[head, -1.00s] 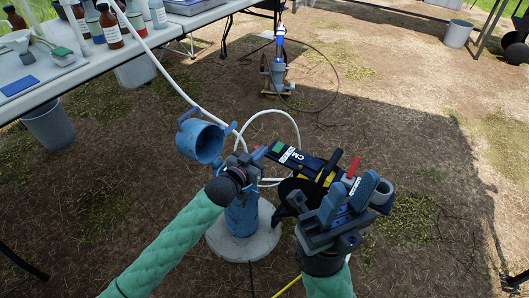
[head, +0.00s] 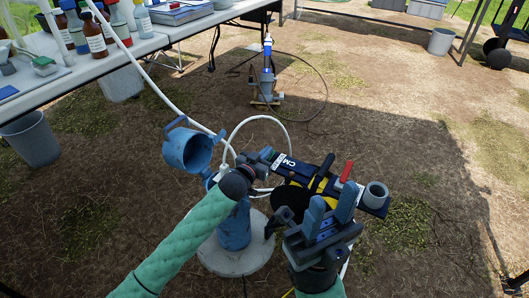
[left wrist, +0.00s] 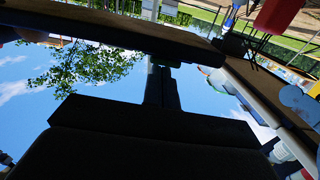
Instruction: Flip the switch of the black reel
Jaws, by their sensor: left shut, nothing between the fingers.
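The black reel (head: 284,194) stands near the middle of the head view, with a dark panel marked "CM" (head: 289,165), a yellow band and a red lever (head: 347,170). I cannot make out which part is its switch. My left gripper (head: 267,157) is shut and empty at the left end of the panel, hiding that end; I cannot tell whether it touches. My right gripper (head: 331,207) is in front of the reel, its blue-padded fingers apart and pointing up, hiding part of it. The left wrist view shows mostly dark gripper parts against sky.
A blue well pipe (head: 234,232) stands on a round concrete pad (head: 222,262), its blue cap (head: 188,150) tipped aside. A white hose (head: 160,92) runs to it from the table (head: 105,65). A pump (head: 266,82) stands behind on open ground.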

